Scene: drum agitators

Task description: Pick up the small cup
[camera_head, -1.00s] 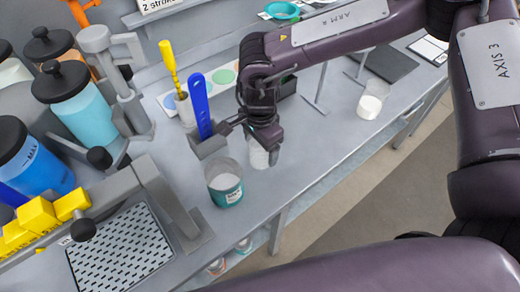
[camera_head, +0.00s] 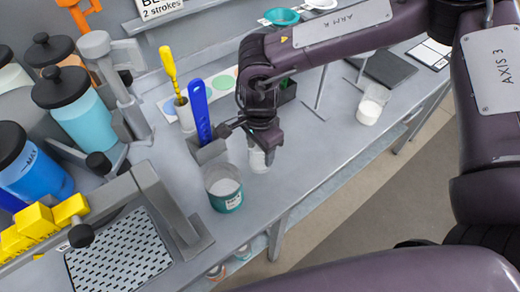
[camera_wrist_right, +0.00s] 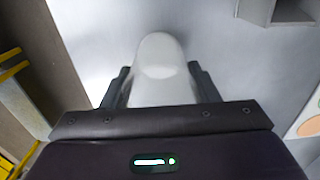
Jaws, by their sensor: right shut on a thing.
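The small cup (camera_head: 258,160) is white and sits under my right gripper (camera_head: 262,145) in the head view, just right of a teal-labelled tub. In the right wrist view the small cup (camera_wrist_right: 160,65) is upright-looking and pale, between the two dark fingers of the right gripper (camera_wrist_right: 160,88), which is shut on it. The gripper hides part of the cup in the head view. Whether the cup's base touches the bench cannot be told. My left gripper is not in view.
A grey holder has a blue spatula (camera_head: 200,112); a yellow-handled tool (camera_head: 170,68) stands behind. Another cup of white material (camera_head: 372,105) is at right.

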